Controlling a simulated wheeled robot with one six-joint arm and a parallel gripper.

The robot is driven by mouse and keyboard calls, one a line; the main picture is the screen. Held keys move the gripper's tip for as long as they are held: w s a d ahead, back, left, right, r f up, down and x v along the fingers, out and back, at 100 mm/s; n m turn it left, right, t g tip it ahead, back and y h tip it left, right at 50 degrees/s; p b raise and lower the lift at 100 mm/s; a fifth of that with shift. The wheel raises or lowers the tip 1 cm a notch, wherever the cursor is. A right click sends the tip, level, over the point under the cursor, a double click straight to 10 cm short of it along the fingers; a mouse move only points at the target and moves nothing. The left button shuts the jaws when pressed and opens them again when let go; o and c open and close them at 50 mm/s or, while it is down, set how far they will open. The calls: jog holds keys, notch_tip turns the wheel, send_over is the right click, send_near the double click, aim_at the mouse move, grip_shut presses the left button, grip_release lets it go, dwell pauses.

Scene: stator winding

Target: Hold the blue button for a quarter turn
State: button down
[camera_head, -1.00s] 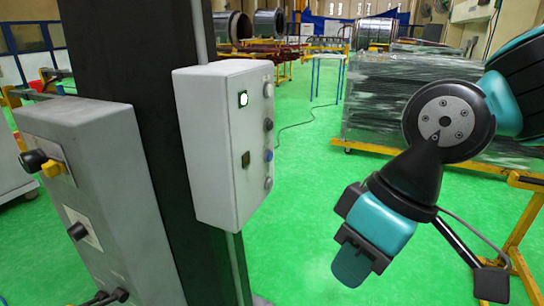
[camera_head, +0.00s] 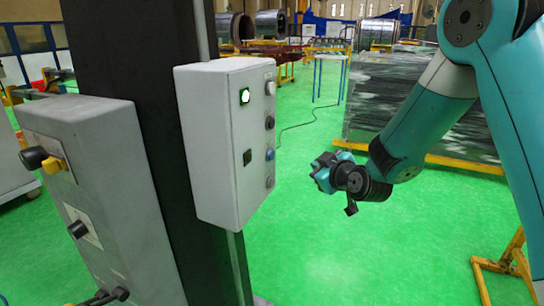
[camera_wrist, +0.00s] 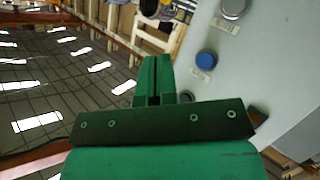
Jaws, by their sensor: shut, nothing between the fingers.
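The blue button (camera_head: 270,155) is on the right side face of the grey control box (camera_head: 215,150), below a dark button (camera_head: 269,122). In the wrist view the blue button (camera_wrist: 207,58) shows clearly, right of and above my green fingers. My gripper (camera_head: 322,172) is to the right of the box in the head view, apart from the button. In the wrist view my gripper (camera_wrist: 154,62) has its two fingers together with nothing between them.
A pale button (camera_wrist: 235,8) and a dark button, partly hidden by my gripper, flank the blue one. A lit indicator (camera_head: 244,97) is on the box front. A larger grey box (camera_head: 90,190) with knobs stands left. Green floor is clear below my arm.

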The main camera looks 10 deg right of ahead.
aim_at(271, 155)
jog(key=shift+a, duration=0.1)
jog(key=w+a+p, duration=0.3)
jog(key=w+a, duration=0.2)
jog(key=a, duration=0.2)
dwell(0.4)
jog(key=shift+w, duration=0.1)
dwell(1.9)
jog(key=shift+w+a+b, duration=0.15)
jog(key=shift+a+b, duration=0.2)
jog(key=shift+b, duration=0.05)
